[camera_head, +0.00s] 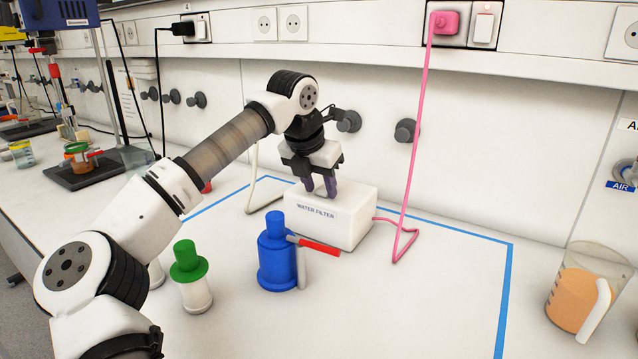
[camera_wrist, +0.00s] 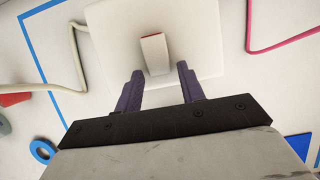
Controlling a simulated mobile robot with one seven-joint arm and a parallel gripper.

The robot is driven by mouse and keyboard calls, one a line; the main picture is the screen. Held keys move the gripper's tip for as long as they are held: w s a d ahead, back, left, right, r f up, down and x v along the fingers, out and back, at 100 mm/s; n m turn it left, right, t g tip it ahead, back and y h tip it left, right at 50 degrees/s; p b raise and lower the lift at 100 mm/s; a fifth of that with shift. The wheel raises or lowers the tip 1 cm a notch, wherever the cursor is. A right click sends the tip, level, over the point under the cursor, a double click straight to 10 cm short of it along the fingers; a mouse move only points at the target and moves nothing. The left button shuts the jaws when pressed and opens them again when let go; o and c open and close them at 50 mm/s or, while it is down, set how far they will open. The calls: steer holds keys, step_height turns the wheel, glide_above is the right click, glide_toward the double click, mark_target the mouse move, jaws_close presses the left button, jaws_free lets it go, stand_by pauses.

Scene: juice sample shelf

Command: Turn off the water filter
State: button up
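The water filter (camera_head: 350,222) is a white box with a "WATER FILTER" label on its front, standing on the bench inside a blue tape outline. In the wrist view, the top of the water filter (camera_wrist: 115,30) carries a white switch (camera_wrist: 154,55) with a red edge, standing out from the surface. My gripper (camera_head: 319,190) is above the box, pointing down, with its dark purple fingers near the top. In the wrist view, my gripper (camera_wrist: 158,68) is open, with the switch between and slightly beyond the fingertips. Contact cannot be told. The switch is hidden in the head view.
A blue bottle (camera_head: 277,255) with a red-handled part stands before the filter; a green-capped bottle (camera_head: 190,275) is left of it. A pink cable (camera_head: 420,130) runs up to a pink plug (camera_head: 444,22). A beaker of orange juice (camera_head: 580,290) stands right. The bench between is clear.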

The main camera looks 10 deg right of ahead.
steer(key=c, duration=0.7)
steer(key=r+p, duration=0.1)
steer(key=p, duration=0.2)
steer(key=shift+w+d+r+g+y, duration=0.1)
steer(key=shift+g+y, duration=0.3)
steer(key=g+y+p, duration=0.1)
steer(key=p, duration=0.4)
steer(key=shift+w+d+r, duration=0.1)
steer(key=shift+w+d, duration=0.1)
steer(key=shift+g+y+p, duration=0.3)
steer(key=shift+p, duration=0.15)
steer(key=shift+f, duration=0.25)
steer(key=o, duration=1)
